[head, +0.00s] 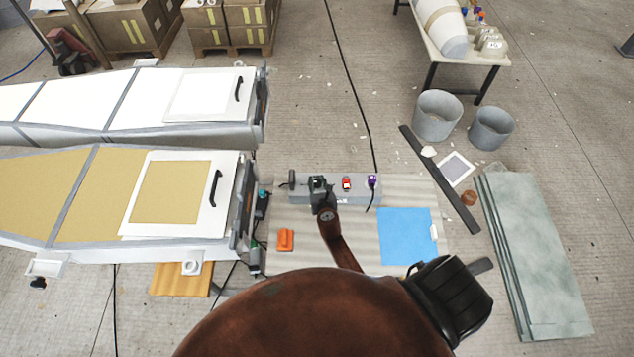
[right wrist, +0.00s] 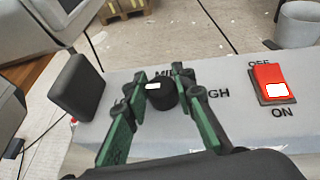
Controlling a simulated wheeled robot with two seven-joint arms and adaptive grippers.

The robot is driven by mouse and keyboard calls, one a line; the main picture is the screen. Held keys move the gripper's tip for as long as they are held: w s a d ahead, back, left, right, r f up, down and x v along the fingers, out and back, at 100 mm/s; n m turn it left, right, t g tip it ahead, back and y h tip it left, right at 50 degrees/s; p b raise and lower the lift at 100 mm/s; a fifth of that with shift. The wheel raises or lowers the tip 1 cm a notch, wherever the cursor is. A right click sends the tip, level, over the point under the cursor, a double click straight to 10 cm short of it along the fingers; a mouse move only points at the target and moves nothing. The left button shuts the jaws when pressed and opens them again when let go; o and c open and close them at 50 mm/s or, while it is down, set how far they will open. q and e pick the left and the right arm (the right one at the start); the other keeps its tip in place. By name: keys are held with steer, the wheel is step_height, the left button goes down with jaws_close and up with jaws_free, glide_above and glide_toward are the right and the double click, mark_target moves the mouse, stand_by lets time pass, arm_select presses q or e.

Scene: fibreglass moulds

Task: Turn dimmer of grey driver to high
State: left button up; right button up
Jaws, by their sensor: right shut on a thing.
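The grey driver (head: 330,192) is a long box on the pale mat, and its top fills the middle of the right wrist view (right wrist: 225,131). Its dimmer is a black knob (right wrist: 163,97) with a white mark at its upper left. LOW, MID and HIGH labels surround it, partly hidden by the fingers. My right gripper (right wrist: 162,100) has its green fingers shut on the knob from both sides. In the head view my right gripper (head: 319,184) covers the knob. A red rocker switch (right wrist: 272,84) marked OFF and ON sits right of it. My left gripper is not visible.
A black block (right wrist: 77,92) stands at the driver's left end. A purple connector (head: 372,181) with a cable is at its right end. An orange object (head: 286,240) and a blue sheet (head: 406,236) lie in front. Long moulds (head: 82,195) stand at the left.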

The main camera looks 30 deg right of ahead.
jaws_close()
steer(key=shift+a+m+h, duration=0.1)
steer(key=shift+m+h, duration=0.3)
steer(key=shift+m, duration=0.1)
steer(key=shift+m+g+h, duration=0.5)
steer(key=shift+m+h, duration=0.1)
steer(key=shift+h, duration=0.1)
steer(key=shift+w+a+f+m+g+h+b, duration=0.1)
steer(key=shift+m+g+h+b, duration=0.55)
steer(key=shift+m+h, duration=0.2)
steer(key=m+g+h+b, duration=0.2)
steer(key=m+g+b, duration=0.1)
steer(key=shift+f+m+h, duration=0.1)
steer(key=shift+m+h, duration=0.15)
steer(key=shift+m+g+h+b, duration=0.8)
steer(key=shift+m+g+b, duration=1)
steer(key=shift+g, duration=0.15)
steer(key=shift+r, duration=0.2)
